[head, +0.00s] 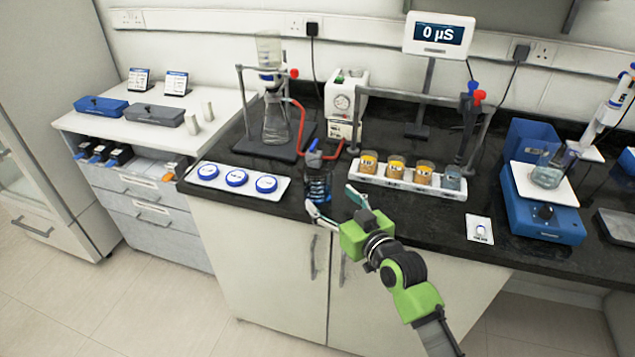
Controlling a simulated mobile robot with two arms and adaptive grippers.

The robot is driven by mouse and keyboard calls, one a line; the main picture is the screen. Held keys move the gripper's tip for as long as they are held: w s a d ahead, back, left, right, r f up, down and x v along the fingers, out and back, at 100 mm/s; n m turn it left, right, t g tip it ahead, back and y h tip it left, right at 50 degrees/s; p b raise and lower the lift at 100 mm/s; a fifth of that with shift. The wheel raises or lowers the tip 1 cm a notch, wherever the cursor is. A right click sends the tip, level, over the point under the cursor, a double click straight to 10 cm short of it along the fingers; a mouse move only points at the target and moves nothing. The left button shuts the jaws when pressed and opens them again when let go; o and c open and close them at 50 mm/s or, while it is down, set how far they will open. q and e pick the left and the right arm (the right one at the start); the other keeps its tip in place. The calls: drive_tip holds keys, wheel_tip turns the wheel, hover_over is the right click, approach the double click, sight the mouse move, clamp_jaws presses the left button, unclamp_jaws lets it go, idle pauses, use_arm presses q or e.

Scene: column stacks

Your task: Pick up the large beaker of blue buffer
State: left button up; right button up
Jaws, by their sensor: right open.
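The large beaker of blue buffer (318,187) stands at the front edge of the black bench, left of centre. It looks dark blue with pale markings. My right gripper (330,197) is open in front of it, its arm reaching in from the lower right. One finger is low at the beaker's front left, the other to its right. I cannot tell whether either finger touches the glass. My left gripper is out of view.
A white tray with blue-lidded dishes (238,193) lies left of the beaker. A rack of small labelled beakers (408,186) stands to the right. A filtration stand with a flask (275,125) is behind. A blue balance (545,220) stands farther right.

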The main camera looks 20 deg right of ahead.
sight(324, 191)
drive_tip(key=shift+w+a+f, duration=0.15)
drive_tip(key=shift+w, duration=0.55)
drive_tip(key=shift+w+f, duration=0.1)
drive_tip(key=shift+w, duration=0.2)
drive_tip(key=shift+w+a, duration=0.1)
drive_tip(key=shift+w, duration=0.1)
drive_tip(key=x, duration=0.2)
drive_tip(key=p+x, duration=0.1)
drive_tip(key=x, duration=0.1)
drive_tip(key=shift+r, duration=0.3)
drive_tip(key=shift+w+a+f, duration=0.1)
drive_tip(key=shift+w+f, duration=0.05)
drive_tip(key=shift+w, duration=0.35)
drive_tip(key=shift+c, duration=1.4)
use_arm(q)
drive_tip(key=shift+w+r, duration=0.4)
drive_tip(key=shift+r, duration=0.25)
use_arm(e)
drive_tip(key=c, duration=1)
